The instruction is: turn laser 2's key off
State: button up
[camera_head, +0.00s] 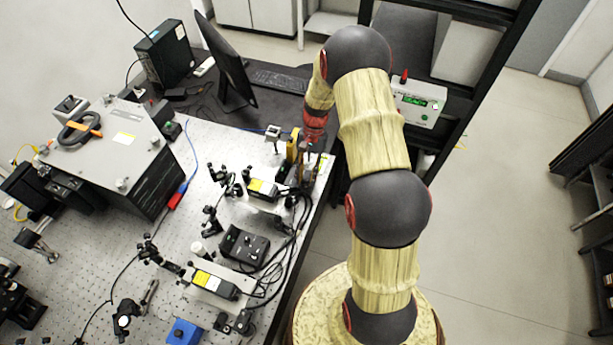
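My gripper (306,172) is at the right edge of the optical table, small in the picture and pointing down. My arm reaches over to it from the right. Its fingers are close to a dark box (288,170) behind a laser head with a yellow label (262,188); I cannot tell whether they touch anything or are open or shut. A second yellow-labelled laser head (215,284) lies nearer, beside a black control box with knobs (245,246). No key can be made out, and no marking shows which laser is number 2.
Black cables (290,245) run along the table's right edge. A white box with a green display (418,102) stands on the right. A monitor (228,60) stands behind, and a large grey box (125,150) is at left.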

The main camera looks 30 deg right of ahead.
jog(key=shift+o, duration=0.9)
jog(key=v, duration=1.2)
jog(key=shift+w, duration=0.1)
jog(key=s+a+r+n+t+h+b, duration=0.1)
jog(key=s+a+r+n+t+b, duration=0.3)
jog(key=s+a+b, duration=0.3)
jog(key=s+a+r+n+t+h+b, duration=0.2)
jog(key=s+a+r+n+t+b, duration=0.2)
jog(key=s+a, duration=0.7)
jog(key=s+r+n+b, duration=0.2)
jog(key=s+r+b, duration=0.1)
jog(key=s+b, duration=0.1)
jog(key=shift+s+a+r+h, duration=0.2)
jog(key=shift+s+r+h, duration=0.1)
jog(key=shift+s, duration=0.6)
jog(key=shift+a, duration=0.1)
jog(key=shift+c, duration=0.6)
